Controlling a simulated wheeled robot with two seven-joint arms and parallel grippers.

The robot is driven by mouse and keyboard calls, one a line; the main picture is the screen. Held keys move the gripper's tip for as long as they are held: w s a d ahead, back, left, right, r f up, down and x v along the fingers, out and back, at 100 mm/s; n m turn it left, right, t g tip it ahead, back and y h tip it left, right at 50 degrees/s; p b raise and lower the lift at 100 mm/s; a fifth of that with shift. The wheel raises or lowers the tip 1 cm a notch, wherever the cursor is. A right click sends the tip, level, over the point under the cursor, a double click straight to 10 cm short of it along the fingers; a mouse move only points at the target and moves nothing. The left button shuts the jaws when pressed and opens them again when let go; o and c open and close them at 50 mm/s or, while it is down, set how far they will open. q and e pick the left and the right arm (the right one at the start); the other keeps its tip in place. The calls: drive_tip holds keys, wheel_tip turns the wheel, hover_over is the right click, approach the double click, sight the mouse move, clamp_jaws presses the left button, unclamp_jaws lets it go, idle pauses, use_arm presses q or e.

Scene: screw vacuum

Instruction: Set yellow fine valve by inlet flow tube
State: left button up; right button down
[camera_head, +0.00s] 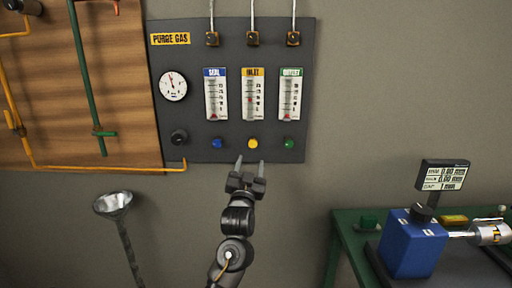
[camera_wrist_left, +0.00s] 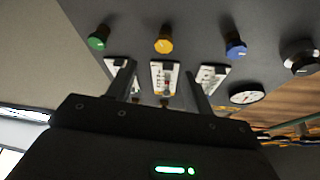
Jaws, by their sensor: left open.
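The yellow fine valve (camera_head: 252,143) is a small round knob low on the dark purge gas panel, below the inlet flow tube (camera_head: 253,96) with its yellow label. A blue knob (camera_head: 217,144) is to its left and a green knob (camera_head: 289,143) to its right. My left gripper (camera_head: 249,162) is open and empty, just below the yellow knob and apart from it in the picture. In the left wrist view, the yellow knob (camera_wrist_left: 163,44) shows beyond the gap between the two fingers (camera_wrist_left: 160,76). The inlet tube (camera_wrist_left: 164,78) shows between the fingers. My right gripper is out of view.
The panel also holds a round gauge (camera_head: 173,86), a black knob (camera_head: 179,137), a seal tube (camera_head: 215,97) and an outlet tube (camera_head: 291,97). A green bench (camera_head: 345,222) with a blue machine (camera_head: 412,245) stands at right. A metal funnel (camera_head: 113,203) is at lower left.

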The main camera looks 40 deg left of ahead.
sight(253, 144)
use_arm(q)
drive_tip(key=shift+m, duration=0.3)
drive_tip(key=p+x, duration=0.1)
drive_tip(key=x, duration=0.8)
drive_tip(key=shift+a+p, duration=0.35)
drive_tip(key=shift+p, duration=0.05)
drive_tip(key=shift+w+a+r, duration=0.1)
drive_tip(key=shift+w+a, duration=0.2)
drive_tip(key=shift+w, duration=0.3)
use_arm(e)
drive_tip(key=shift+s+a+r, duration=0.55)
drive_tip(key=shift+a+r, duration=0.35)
use_arm(q)
drive_tip(key=shift+c, duration=0.2)
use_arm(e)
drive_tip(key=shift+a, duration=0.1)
